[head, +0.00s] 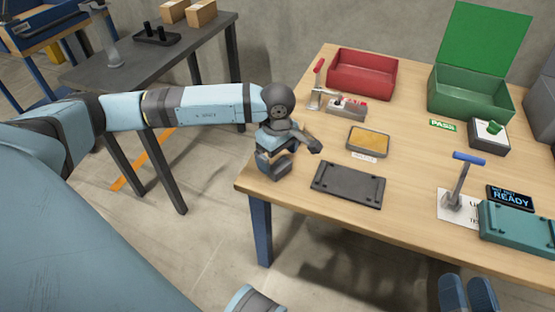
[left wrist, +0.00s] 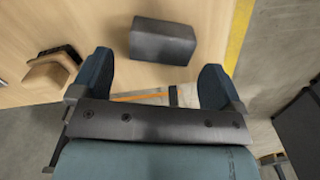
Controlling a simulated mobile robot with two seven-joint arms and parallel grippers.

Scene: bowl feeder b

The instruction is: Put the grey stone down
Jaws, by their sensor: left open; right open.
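The grey stone (left wrist: 163,41), a dark grey block, rests on the wooden table top in the left wrist view, close to the table edge. In the head view the grey stone (head: 275,170) is partly hidden under my left gripper (head: 275,156). My left gripper is open; in the left wrist view its fingers (left wrist: 158,66) stand wide apart, and the stone lies just beyond their tips with nothing held between them. My right gripper (head: 468,281) shows only its blue fingers at the bottom right of the head view, open and empty, below the table's front edge.
On the table (head: 315,222) are a dark plate (head: 348,186), a yellow-topped tray (head: 368,139), a toggle clamp (head: 345,107), a red bin (head: 362,75), a green bin (head: 470,93), a switch box (head: 489,136), a blue-handled tool (head: 461,180) and a teal fixture (head: 518,228).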

